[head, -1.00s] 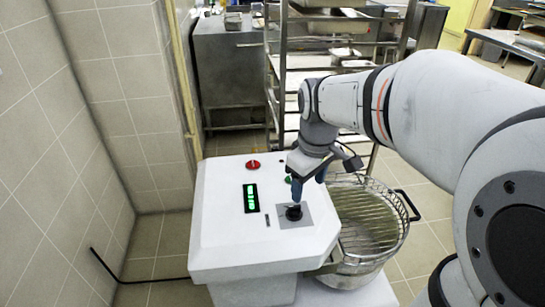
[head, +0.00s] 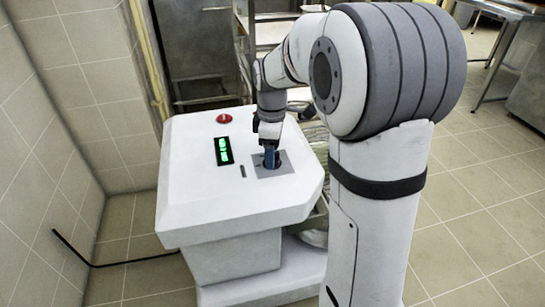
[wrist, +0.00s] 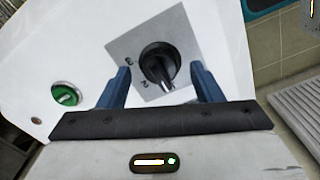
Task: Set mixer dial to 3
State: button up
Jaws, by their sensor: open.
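The white mixer (head: 205,185) stands in the middle of the head view, with a green-lit display (head: 223,151) on its top. In the wrist view the black dial (wrist: 158,65) sits on a grey square plate (wrist: 128,45). The numbers 3 and 2 show at the dial's left, and its pointer is aimed toward the bottom of the picture, slightly right. My gripper (wrist: 160,80) is open, its blue fingers on either side of the dial, with gaps visible. In the head view my gripper (head: 271,160) is over the plate and mostly hides the dial.
A red button (head: 224,118) is on the mixer's top, and a green button (wrist: 66,94) lies left of the dial. The mixer bowl is mostly hidden behind my arm. A tiled wall (head: 40,160) stands at the left. Open tiled floor (head: 465,200) lies at the right.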

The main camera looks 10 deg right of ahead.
jog(key=shift+f, duration=0.6)
jog(key=c, duration=1)
